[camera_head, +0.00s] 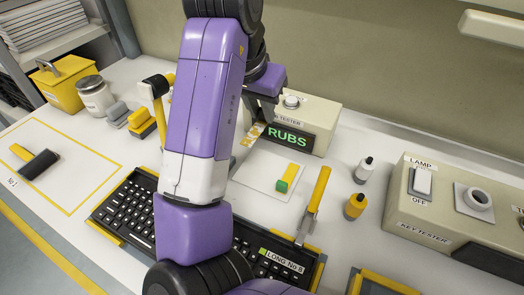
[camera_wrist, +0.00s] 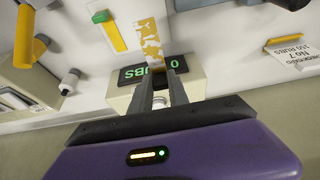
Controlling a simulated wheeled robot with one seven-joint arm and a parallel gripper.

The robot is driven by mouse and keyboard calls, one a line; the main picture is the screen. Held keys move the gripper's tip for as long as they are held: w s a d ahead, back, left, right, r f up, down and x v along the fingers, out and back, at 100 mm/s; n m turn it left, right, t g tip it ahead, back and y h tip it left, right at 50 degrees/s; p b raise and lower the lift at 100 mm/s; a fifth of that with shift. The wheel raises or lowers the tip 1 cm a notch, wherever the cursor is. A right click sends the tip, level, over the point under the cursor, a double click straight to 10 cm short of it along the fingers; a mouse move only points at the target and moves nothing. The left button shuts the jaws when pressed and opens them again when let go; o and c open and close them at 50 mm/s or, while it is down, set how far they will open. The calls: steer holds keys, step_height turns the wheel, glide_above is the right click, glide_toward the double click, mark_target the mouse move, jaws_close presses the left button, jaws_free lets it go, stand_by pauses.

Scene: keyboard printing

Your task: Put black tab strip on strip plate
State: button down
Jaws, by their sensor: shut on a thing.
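My gripper (camera_wrist: 163,78) is shut on the black tab strip (camera_wrist: 150,42), a mottled yellow and white strip held by its dark end between the fingertips. In the head view the strip (camera_head: 252,133) hangs below my gripper (camera_head: 265,112), in front of the rub tester, above the far edge of a flat white plate. This white plate (camera_head: 258,167), seemingly the strip plate, lies on the bench. A yellow strip with a green tab (camera_head: 288,178) lies on its right part. That strip also shows in the wrist view (camera_wrist: 115,33). My arm hides part of the bench.
The tester box (camera_head: 318,112) with its lit RUBS display (camera_head: 289,138) stands behind the plate. Small bottles (camera_head: 355,205) and the key tester (camera_head: 435,210) stand to the right.

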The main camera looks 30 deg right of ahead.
mark_target(255, 132)
step_height(255, 132, down, 11)
steer(key=shift+b, duration=0.6)
steer(key=shift+f, duration=0.15)
steer(key=c, duration=1.3)
jaws_free()
steer(key=shift+o, duration=0.2)
steer(key=p+v, duration=0.1)
steer(key=v, duration=1.1)
steer(key=shift+p, duration=0.3)
